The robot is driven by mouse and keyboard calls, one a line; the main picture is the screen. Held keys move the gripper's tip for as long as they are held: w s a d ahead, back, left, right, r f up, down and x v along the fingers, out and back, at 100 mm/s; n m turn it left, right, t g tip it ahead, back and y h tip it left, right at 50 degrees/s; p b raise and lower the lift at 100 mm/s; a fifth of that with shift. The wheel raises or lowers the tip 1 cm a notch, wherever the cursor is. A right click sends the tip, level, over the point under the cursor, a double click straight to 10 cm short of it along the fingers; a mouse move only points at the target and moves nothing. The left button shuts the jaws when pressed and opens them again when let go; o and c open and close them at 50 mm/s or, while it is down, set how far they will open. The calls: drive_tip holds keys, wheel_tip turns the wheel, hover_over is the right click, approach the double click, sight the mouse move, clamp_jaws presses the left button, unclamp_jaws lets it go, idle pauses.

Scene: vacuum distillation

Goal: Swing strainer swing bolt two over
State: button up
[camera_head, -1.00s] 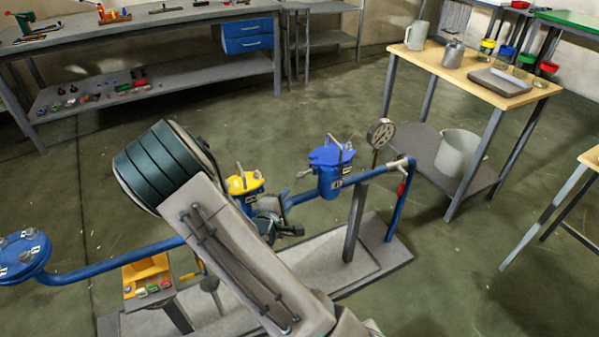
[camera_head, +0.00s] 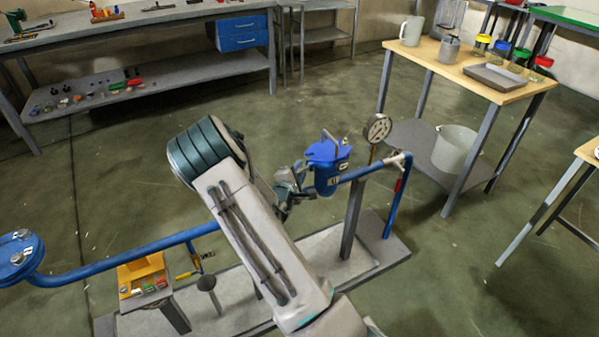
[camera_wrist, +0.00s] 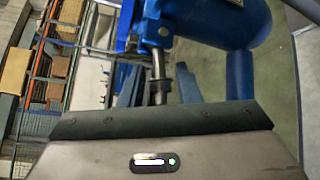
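The blue strainer (camera_head: 327,170) stands on the blue pipe run, its lid on top with a metal handle or bolt part rising from it. My gripper (camera_head: 292,190) is at its left side, partly hidden by my forearm. In the wrist view the strainer's blue body (camera_wrist: 225,20) fills the upper right. A metal swing bolt (camera_wrist: 158,72) comes down from a blue lug. Which numbered bolt this is cannot be read.
A pressure gauge (camera_head: 377,128) stands just right of the strainer, near a pipe bend with a red-handled part (camera_head: 398,183). A blue flanged vessel (camera_head: 17,255) is at far left. An orange tray (camera_head: 143,272) sits low left.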

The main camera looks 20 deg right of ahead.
drive_tip(key=shift+w+d, duration=0.2)
drive_tip(key=shift+w, duration=0.05)
clamp_jaws()
